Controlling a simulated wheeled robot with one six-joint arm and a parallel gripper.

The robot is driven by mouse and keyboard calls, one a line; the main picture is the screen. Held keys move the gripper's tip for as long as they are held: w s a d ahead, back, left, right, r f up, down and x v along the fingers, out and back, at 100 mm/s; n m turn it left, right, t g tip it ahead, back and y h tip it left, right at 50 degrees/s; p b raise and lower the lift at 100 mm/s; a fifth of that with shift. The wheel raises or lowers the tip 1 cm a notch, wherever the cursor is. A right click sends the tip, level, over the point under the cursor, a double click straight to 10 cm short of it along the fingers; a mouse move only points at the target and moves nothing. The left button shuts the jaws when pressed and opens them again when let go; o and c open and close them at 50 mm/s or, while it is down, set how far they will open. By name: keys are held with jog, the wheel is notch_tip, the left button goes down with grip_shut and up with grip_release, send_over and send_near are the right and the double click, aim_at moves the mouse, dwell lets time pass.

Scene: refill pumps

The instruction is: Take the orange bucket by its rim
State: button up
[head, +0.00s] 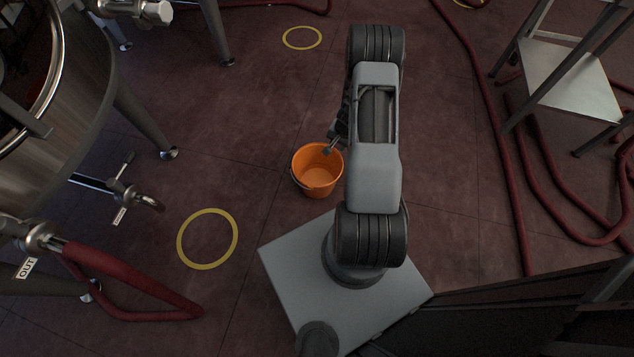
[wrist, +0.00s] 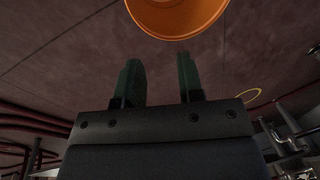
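The orange bucket (head: 317,178) stands upright on the floor, just left of my arm in the head view, and looks empty. Its handle lies down along the near left side. My gripper (head: 329,149) shows small at the bucket's upper right rim, partly hidden by my arm. In the wrist view my gripper (wrist: 158,60) has its two dark green fingers apart with only floor between them. The bucket (wrist: 177,14) is cut off by the top edge there, ahead of the fingertips.
A yellow floor ring (head: 207,239) lies to the left, another (head: 302,38) at the top. A steel tank (head: 85,110) with legs and valves stands on the left. A red hose (head: 130,275) hangs there; more hoses lie right by a metal stand (head: 568,82). Floor around the bucket is clear.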

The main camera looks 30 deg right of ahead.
jog(key=shift+m+g, duration=0.3)
jog(key=shift+m, duration=0.4)
jog(key=shift+s+d+f+b, duration=0.2)
jog(key=shift+f+b, duration=1.05)
jog(key=shift+f, duration=2.7)
jog(key=shift+s+d+f+b, duration=0.1)
jog(key=shift+s+f+b, duration=0.7)
jog(key=shift+f, duration=3.1)
jog(key=shift+w+d+f+b, duration=0.1)
jog(key=shift+f+b, duration=1.55)
jog(key=shift+f, duration=2.3)
jog(key=shift+r, duration=0.1)
grip_shut()
